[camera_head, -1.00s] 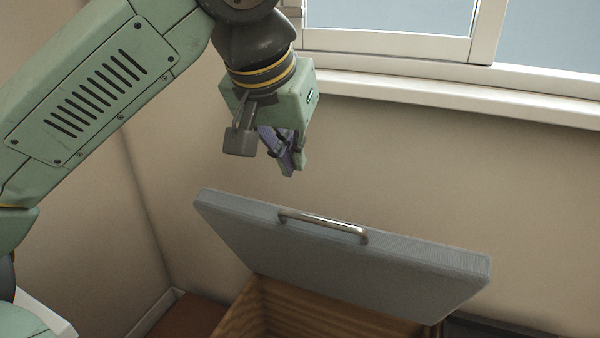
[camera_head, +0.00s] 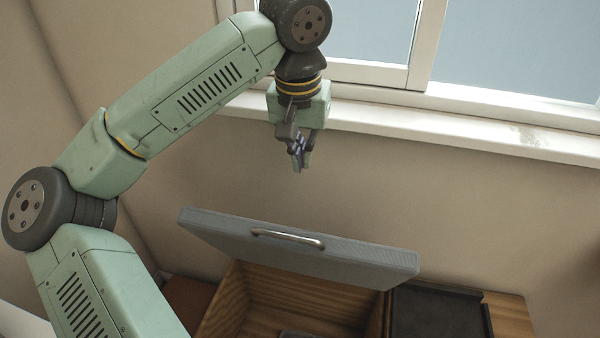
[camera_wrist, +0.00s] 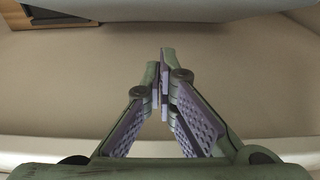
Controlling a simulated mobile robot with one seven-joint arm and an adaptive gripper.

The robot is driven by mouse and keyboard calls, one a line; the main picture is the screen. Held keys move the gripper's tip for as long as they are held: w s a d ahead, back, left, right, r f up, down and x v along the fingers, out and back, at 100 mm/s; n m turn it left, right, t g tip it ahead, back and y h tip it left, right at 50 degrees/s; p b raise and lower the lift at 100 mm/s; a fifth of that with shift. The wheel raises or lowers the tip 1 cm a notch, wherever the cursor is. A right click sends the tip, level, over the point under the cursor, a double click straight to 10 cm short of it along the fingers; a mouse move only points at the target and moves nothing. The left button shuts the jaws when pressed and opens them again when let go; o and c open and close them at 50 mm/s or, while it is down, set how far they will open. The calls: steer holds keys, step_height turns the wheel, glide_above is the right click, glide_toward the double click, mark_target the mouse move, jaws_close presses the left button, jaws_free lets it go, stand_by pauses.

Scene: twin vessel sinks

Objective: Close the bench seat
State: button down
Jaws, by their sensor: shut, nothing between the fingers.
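The bench seat lid (camera_head: 300,250) is grey and padded, with a metal handle (camera_head: 288,238) along its upper edge. It stands tilted up and open over the wooden bench box (camera_head: 235,300), whose inside shows below it. My gripper (camera_head: 299,168) is shut and empty. It hangs pointing down, above the lid's upper edge and apart from it, in front of the wall. In the wrist view my closed fingertips (camera_wrist: 164,58) point toward the wall. A grey edge, likely the lid (camera_wrist: 150,8), crosses the top of that view.
A window with a white sill (camera_head: 400,122) runs behind my gripper. A dark tray (camera_head: 438,312) lies on a wooden surface right of the box. The wall between sill and lid is bare. Something grey lies inside the box, partly cut off.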

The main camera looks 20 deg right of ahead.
steer(key=f, duration=0.3)
steer(key=f+p, duration=0.1)
steer(key=f, duration=0.3)
steer(key=s+f+p, duration=0.1)
steer(key=f, duration=0.2)
steer(key=shift+a+f, duration=0.35)
steer(key=shift+a, duration=0.05)
steer(key=shift+s+a+f, duration=0.15)
steer(key=shift+s+f, duration=0.05)
steer(key=shift+s, duration=0.05)
steer(key=shift+f, duration=0.1)
